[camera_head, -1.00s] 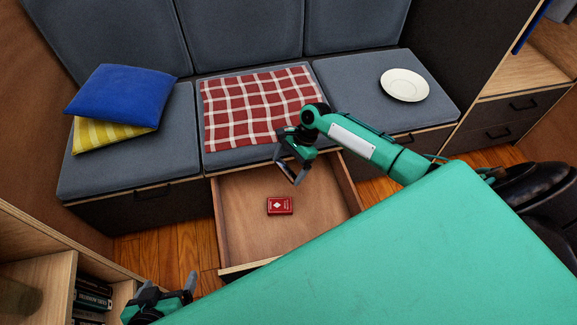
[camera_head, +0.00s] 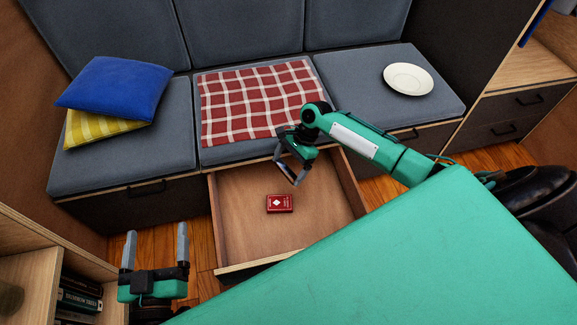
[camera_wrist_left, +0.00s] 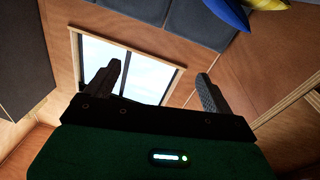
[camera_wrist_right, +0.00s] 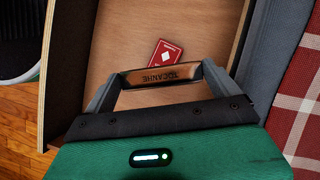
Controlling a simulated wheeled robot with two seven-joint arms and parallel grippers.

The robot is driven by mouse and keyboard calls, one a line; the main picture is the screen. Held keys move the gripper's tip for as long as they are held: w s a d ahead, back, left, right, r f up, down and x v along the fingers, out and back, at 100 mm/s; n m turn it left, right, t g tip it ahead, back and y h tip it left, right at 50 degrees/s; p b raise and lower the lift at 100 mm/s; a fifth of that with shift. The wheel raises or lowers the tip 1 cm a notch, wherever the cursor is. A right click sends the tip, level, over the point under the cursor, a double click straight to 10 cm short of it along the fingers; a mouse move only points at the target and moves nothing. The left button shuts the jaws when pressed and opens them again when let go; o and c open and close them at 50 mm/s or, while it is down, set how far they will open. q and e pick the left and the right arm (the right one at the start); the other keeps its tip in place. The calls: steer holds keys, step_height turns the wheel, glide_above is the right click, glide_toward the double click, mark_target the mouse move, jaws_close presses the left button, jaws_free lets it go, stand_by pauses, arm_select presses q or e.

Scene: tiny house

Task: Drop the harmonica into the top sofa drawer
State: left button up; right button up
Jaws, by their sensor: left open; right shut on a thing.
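The harmonica (camera_wrist_right: 161,75) shows in the right wrist view as a brown and dark bar with lettering, held across between the fingers. My right gripper (camera_head: 291,172) is shut on it, above the open sofa drawer (camera_head: 240,228). The drawer's wooden floor also shows in the right wrist view (camera_wrist_right: 120,48). A red card box (camera_head: 279,203) lies flat in the drawer. My left gripper (camera_head: 155,246) is open and empty, left of the drawer, with its fingers pointing up in the head view; its fingers also show in the left wrist view (camera_wrist_left: 160,85).
The sofa behind the drawer bears a blue cushion (camera_head: 115,87) on a yellow one (camera_head: 103,126), a red checked cloth (camera_head: 255,100) and a white plate (camera_head: 408,79). A bookshelf (camera_head: 35,265) stands at the lower left.

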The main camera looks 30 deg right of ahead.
arm_select(q)
steer(key=shift+w+r+t, duration=0.1)
steer(key=shift+r+t, duration=0.4)
steer(key=shift+r, duration=0.15)
arm_select(e)
steer(key=shift+f, duration=0.1)
steer(key=o, duration=0.7)
arm_select(q)
steer(key=shift+f, duration=0.1)
arm_select(e)
steer(key=shift+d+r, duration=0.15)
steer(key=shift+r, duration=0.15)
arm_select(q)
steer(key=s+a+f+g+y+p, duration=0.1)
steer(key=s+f+g+y+p, duration=0.1)
steer(key=f+g, duration=0.6)
steer(key=shift+s+a+f+p, duration=0.25)
steer(key=shift+s+f+p, duration=0.1)
steer(key=shift+s+p, duration=0.7)
arm_select(e)
steer(key=v, duration=1.3)
steer(key=shift+r, duration=0.1)
arm_select(q)
steer(key=shift+s, duration=0.1)
